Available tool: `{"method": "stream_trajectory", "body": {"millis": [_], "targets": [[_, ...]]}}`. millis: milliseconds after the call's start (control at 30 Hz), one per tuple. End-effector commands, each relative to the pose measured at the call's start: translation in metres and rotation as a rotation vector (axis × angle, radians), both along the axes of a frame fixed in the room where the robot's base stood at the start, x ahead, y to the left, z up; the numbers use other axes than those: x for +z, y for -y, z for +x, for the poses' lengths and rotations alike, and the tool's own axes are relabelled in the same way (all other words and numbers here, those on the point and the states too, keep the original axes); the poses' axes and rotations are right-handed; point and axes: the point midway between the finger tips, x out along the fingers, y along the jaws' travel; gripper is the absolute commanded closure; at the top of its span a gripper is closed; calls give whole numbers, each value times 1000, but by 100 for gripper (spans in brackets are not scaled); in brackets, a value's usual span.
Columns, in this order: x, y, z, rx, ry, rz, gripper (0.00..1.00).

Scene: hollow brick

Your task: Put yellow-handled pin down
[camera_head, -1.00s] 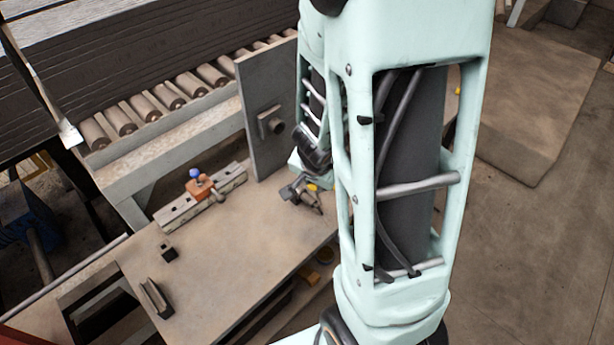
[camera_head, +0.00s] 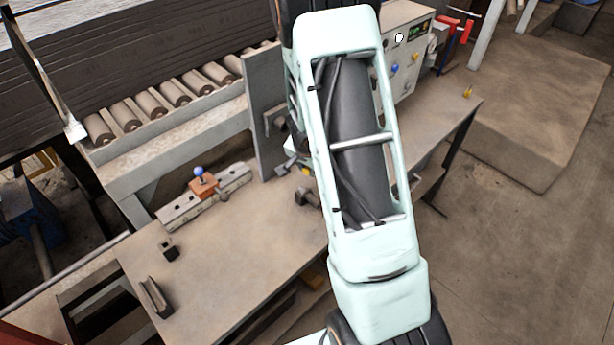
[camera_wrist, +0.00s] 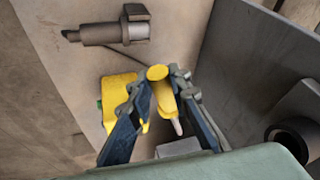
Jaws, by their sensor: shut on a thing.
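The yellow-handled pin (camera_wrist: 160,90) is between the fingertips of my gripper (camera_wrist: 166,98) in the wrist view. Its round yellow head faces the camera and its pale tip points down in the picture. My gripper is shut on it, above or at the table (camera_wrist: 70,60); I cannot tell whether the pin touches the surface. A second yellow piece (camera_wrist: 118,98) with a green end lies just left of the fingers. In the head view my arm hides most of the gripper and pin.
A grey metal cylinder piece (camera_wrist: 110,32) lies on the table, also in the head view (camera_head: 307,197). An upright plate (camera_wrist: 245,75) with a round boss stands close right of the gripper. A blue-knobbed fixture (camera_head: 202,184) and small dark blocks (camera_head: 168,249) stand left; the front-middle table is clear.

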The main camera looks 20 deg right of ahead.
Motion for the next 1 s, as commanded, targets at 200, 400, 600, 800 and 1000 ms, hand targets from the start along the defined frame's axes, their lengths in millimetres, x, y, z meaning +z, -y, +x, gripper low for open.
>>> {"method": "stream_trajectory", "body": {"millis": [200, 400, 600, 800, 1000], "targets": [[-22, 1, 8, -1, 0, 0, 100], [-41, 1, 7, -1, 0, 0, 100], [-39, 1, 7, 0, 0, 0, 100], [-44, 1, 7, 1, 0, 0, 100], [-50, 1, 7, 1, 0, 0, 100]]}}
